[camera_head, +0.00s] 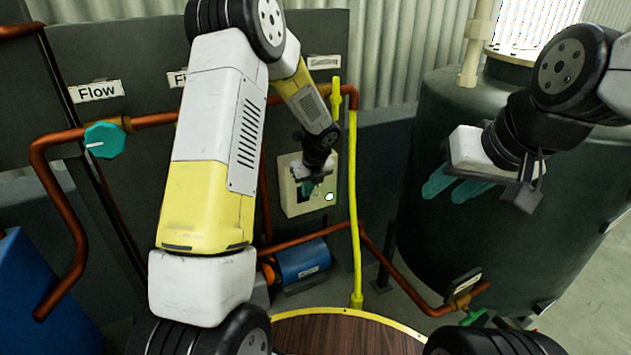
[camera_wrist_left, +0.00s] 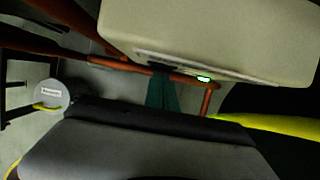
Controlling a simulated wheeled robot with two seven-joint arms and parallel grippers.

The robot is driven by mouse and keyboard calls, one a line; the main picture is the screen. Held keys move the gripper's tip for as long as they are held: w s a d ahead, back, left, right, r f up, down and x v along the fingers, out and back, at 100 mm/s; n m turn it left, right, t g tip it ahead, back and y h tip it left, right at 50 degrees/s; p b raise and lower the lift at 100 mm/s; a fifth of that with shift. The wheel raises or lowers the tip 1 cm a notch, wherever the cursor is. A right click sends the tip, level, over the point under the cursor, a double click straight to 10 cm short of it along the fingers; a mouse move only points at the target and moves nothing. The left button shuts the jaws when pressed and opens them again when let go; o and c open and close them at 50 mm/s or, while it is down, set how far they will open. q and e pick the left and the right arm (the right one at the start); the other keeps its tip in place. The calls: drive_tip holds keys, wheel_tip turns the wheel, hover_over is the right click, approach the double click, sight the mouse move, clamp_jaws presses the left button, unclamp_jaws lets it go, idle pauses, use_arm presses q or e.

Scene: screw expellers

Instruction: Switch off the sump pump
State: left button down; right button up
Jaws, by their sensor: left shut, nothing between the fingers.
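A cream switch box (camera_head: 291,197) is mounted on the dark panel, with a small lit green-white lamp (camera_head: 329,197) at its lower right. My left gripper (camera_head: 308,189) is shut and empty in front of the box's face, and its wrist hides part of the box and the switch. In the left wrist view the box (camera_wrist_left: 230,35) fills the top, the lamp (camera_wrist_left: 203,78) glows green, and the teal fingers (camera_wrist_left: 162,92) are together near its face; contact cannot be told. A blue pump (camera_head: 303,259) lies below the box. My right gripper (camera_head: 442,197) is open and empty before the dark tank.
A yellow pipe (camera_head: 353,200) runs upright just right of the box. Copper pipes (camera_head: 62,200) cross the panel, with a teal valve knob (camera_head: 105,140) at left. A large dark tank (camera_head: 440,240) stands at right. A round wooden top (camera_head: 345,335) is in front.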

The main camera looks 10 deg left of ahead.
use_arm(q)
drive_tip(key=shift+w+a+r, duration=0.1)
drive_tip(key=shift+w+a, duration=0.05)
drive_tip(key=shift+r, duration=0.75)
